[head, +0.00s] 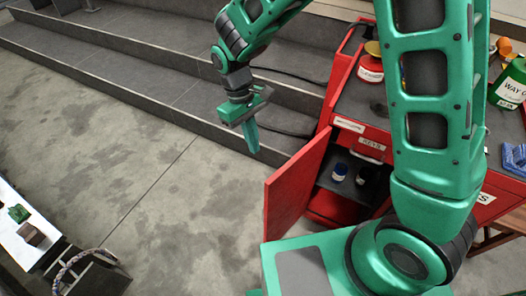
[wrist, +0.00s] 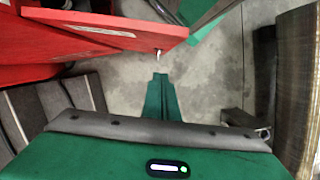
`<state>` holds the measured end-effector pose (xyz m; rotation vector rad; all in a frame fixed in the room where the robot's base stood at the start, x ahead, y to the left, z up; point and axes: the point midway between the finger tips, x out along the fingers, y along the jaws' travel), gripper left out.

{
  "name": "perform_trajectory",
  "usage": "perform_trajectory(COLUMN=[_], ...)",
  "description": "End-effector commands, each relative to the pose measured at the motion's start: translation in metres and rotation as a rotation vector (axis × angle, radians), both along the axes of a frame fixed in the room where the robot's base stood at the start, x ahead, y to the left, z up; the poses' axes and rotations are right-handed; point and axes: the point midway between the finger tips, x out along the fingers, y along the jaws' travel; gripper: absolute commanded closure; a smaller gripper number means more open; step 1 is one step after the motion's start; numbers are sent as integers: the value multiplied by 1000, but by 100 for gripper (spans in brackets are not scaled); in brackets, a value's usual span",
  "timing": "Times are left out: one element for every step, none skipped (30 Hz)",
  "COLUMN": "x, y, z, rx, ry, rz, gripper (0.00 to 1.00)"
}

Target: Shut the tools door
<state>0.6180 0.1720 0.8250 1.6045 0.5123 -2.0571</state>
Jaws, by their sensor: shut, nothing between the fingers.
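The red cabinet (head: 331,205) stands right of centre in the head view, partly hidden behind my arm. Its red door (head: 296,188) stands open, swung out to the left, showing the dark inside. In the wrist view the red door (wrist: 60,45) fills the upper left, with a white label too blurred to read and a small light handle near its right end. I cannot read "tools" on it. My gripper (head: 253,146) is shut and empty, pointing down in the air left of the cabinet, above the door's upper edge. In the wrist view its fingertips (wrist: 159,77) are just below the handle, apparently apart from it.
Jars (head: 339,172) stand inside the cabinet. Grey steps (head: 150,60) run behind. A white bench (head: 22,235) is at far left. The floor (head: 150,180) between is clear.

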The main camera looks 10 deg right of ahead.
Motion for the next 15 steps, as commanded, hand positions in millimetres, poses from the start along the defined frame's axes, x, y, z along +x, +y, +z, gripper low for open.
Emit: perform_trajectory(x=[-2, -3, -5, -6, -7, -9, -10, -11, -12, -13, -14, -16, -17, -18, -20], y=[-2, -3, -4, -5, -6, -7, -8, -9, -10, -10, -11, -12, -13, -14, -15], z=[-7, -12, -19, -24, -29, -37, -42, -47, -55, -60, -66, -73, -78, -83, -89], rx=[-2, -3, -3, -4, -3, -4, -3, -4, -3, -4, -3, -3, -2, -2, -2], ry=[2, 4, 4, 5, 3, 5, 4, 5, 4, 5, 3, 5, 4, 4, 4], rz=[-1, -1, -1, -1, -1, -2, -2, -2, -2, -2, -2, -2, -2, -1, -2], gripper=[100, 100, 100, 100, 100, 100, 100, 100, 100, 100, 100, 100, 100, 100, 100])
